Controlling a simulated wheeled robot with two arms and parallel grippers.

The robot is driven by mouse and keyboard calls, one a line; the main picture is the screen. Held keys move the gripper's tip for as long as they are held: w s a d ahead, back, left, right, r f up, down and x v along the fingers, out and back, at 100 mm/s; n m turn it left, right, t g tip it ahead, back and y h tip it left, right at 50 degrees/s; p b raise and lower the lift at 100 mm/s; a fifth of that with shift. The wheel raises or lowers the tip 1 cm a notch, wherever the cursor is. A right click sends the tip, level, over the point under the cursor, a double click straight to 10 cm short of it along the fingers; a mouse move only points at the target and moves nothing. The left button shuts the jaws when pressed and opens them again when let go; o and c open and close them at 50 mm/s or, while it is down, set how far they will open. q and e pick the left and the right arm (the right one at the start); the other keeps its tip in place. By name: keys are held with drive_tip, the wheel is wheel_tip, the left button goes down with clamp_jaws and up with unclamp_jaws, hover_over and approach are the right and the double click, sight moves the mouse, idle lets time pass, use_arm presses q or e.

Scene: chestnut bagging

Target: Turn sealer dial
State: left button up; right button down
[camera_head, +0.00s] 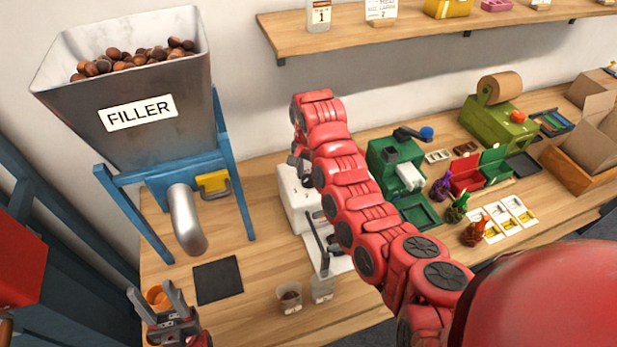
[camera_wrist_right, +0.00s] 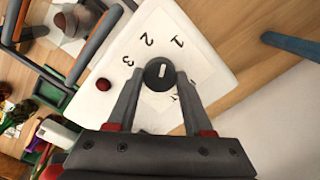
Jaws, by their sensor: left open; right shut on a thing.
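The sealer is a white box (camera_head: 289,207) on the table behind my right arm, which hides much of it. In the right wrist view its white panel (camera_wrist_right: 207,62) carries the printed numbers 1, 2 and 3 around a dark round dial (camera_wrist_right: 159,74). The dial has a short white mark; I cannot tell which number it points to. My right gripper (camera_wrist_right: 160,82) has its two fingertips on either side of the dial and is shut on it. A red button (camera_wrist_right: 103,84) sits beside the dial. My left gripper (camera_head: 160,300) is open and empty at the lower left.
The filler (camera_head: 150,120), full of chestnuts, stands at the left, with a dark mat (camera_head: 218,280) before it. Two small cups (camera_head: 290,298) stand at the table's front. An orange cup (camera_head: 158,298) is close to my left gripper. Green machines and cards fill the right.

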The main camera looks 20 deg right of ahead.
drive_tip(key=n, duration=0.2)
drive_tip(key=shift+n, duration=0.4)
drive_tip(key=n, duration=2.3)
drive_tip(key=shift+n, duration=0.3)
drive_tip(key=shift+c, duration=1.5)
unclamp_jaws()
drive_tip(key=shift+r, duration=0.1)
